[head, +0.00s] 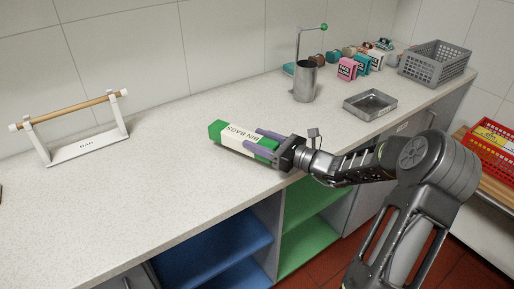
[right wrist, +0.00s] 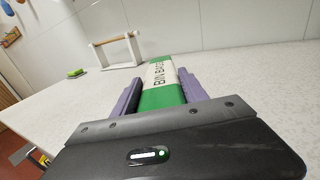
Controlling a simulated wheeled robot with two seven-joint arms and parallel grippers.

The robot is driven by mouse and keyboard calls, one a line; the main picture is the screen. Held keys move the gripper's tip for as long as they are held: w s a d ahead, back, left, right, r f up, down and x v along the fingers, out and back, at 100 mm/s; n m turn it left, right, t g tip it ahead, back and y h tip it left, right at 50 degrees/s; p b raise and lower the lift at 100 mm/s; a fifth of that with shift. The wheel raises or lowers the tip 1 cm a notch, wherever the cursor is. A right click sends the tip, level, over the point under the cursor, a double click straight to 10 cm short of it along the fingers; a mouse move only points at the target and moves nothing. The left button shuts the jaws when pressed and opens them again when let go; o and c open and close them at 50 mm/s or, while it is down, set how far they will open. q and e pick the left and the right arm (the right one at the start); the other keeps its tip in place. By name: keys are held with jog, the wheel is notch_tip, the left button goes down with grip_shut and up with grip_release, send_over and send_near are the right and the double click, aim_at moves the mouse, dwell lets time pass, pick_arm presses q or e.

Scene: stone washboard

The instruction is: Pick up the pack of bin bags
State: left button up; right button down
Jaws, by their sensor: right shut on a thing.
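The pack of bin bags (head: 239,137) is a green and white box with "BIN BAGS" printed on it. It lies on or just above the pale speckled worktop, near its front edge; I cannot tell whether it touches. My right gripper (head: 265,142) is shut on the near end of the pack, with a purple finger along each side. In the right wrist view the pack (right wrist: 160,72) points away between the fingers of the right gripper (right wrist: 157,88). The left gripper is out of view.
A white stand with a wooden rod (head: 85,144) is at the left. A red crate (head: 492,142) is at the far right.

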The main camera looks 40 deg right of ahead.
notch_tip(320, 180, up, 7)
jog(key=shift+f, duration=0.1)
dwell(1.0)
